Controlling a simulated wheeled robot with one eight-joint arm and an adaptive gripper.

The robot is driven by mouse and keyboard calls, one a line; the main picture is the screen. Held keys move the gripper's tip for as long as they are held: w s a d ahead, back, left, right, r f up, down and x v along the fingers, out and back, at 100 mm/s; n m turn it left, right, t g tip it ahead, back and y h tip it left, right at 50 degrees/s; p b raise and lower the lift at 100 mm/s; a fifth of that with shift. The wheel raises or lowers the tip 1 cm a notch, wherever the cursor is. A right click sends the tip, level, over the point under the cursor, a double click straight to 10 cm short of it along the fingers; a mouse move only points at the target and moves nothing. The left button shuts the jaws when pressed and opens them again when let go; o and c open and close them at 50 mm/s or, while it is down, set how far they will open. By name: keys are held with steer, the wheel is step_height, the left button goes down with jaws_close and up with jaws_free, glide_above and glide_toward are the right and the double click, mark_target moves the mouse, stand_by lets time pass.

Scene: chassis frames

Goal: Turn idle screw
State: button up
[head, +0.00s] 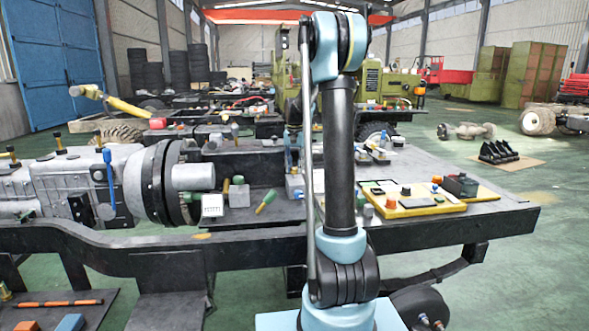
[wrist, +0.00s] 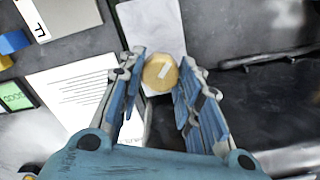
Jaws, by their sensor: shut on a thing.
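A round brass-coloured screw head (wrist: 160,68) with a pale slot-like mark across it is at the upper middle of the wrist view. I take it to be the idle screw. The blue fingers of my gripper (wrist: 161,80) stand on either side of it, shut on it. The slot mark is tilted. A pale block or plate (wrist: 150,25) lies beyond the screw. In the head view my arm covers the middle of the bench, and I cannot make out the screw there.
In the wrist view a printed sheet (wrist: 72,95) lies left of my gripper, and a dark bar (wrist: 270,58) is at right. In the head view a large grey gearbox (head: 85,185) is at left, and a yellow tray (head: 415,205) with small parts is at right.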

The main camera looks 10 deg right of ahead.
steer(key=n, duration=0.5)
steer(key=shift+w+n, duration=0.15)
steer(key=shift+n, duration=0.15)
steer(key=n, duration=1.1)
steer(key=shift+n, duration=0.3)
steer(key=n, duration=0.6)
steer(key=o, duration=1)
steer(key=shift+o, duration=0.2)
steer(key=shift+r, duration=0.1)
